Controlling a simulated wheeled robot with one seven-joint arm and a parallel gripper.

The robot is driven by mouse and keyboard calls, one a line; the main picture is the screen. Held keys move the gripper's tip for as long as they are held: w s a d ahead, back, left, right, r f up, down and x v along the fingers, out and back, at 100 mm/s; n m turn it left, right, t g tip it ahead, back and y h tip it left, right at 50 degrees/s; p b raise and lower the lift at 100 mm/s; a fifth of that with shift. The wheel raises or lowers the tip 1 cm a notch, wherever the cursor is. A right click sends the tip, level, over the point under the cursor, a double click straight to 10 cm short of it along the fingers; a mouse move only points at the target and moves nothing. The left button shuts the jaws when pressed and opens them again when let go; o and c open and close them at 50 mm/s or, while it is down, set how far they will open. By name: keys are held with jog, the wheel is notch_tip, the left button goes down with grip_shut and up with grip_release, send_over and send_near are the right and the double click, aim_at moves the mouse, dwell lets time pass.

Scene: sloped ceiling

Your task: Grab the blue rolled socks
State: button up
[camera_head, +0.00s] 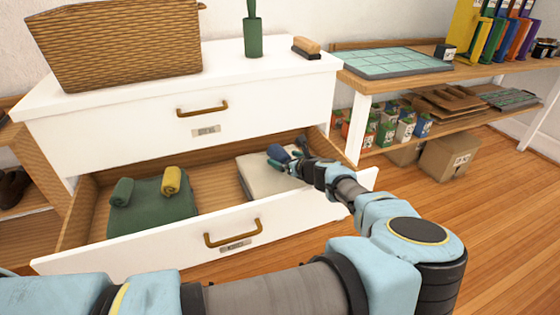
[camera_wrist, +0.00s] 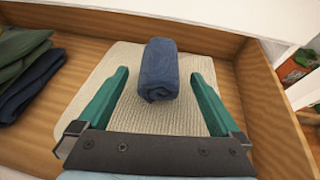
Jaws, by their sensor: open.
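The blue rolled socks (camera_wrist: 159,70) lie on a folded cream knit cloth (camera_wrist: 90,77) in the right part of the open drawer. In the head view the socks (camera_head: 278,153) are partly hidden by my gripper. My gripper (camera_wrist: 163,80) is open, with one green finger on each side of the socks and gaps to both. The socks are between the fingers and reach a little past their tips in the wrist view. In the head view my gripper (camera_head: 284,160) is low over the cream cloth.
The drawer's right wall (camera_wrist: 268,110) is close to my gripper. A green folded cloth (camera_head: 150,222) with green rolled socks (camera_head: 121,192) and yellow rolled socks (camera_head: 171,180) lies at the drawer's left. A shelf (camera_head: 480,78) is at right.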

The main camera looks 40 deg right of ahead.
aim_at(279, 156)
jog(key=b+x, duration=0.2)
jog(key=x, duration=0.2)
jog(key=shift+w+d+f, duration=0.15)
jog(key=shift+f, duration=0.15)
jog(key=shift+w+d+b, duration=0.1)
jog(key=shift+w+b, duration=0.3)
jog(key=c, duration=1.2)
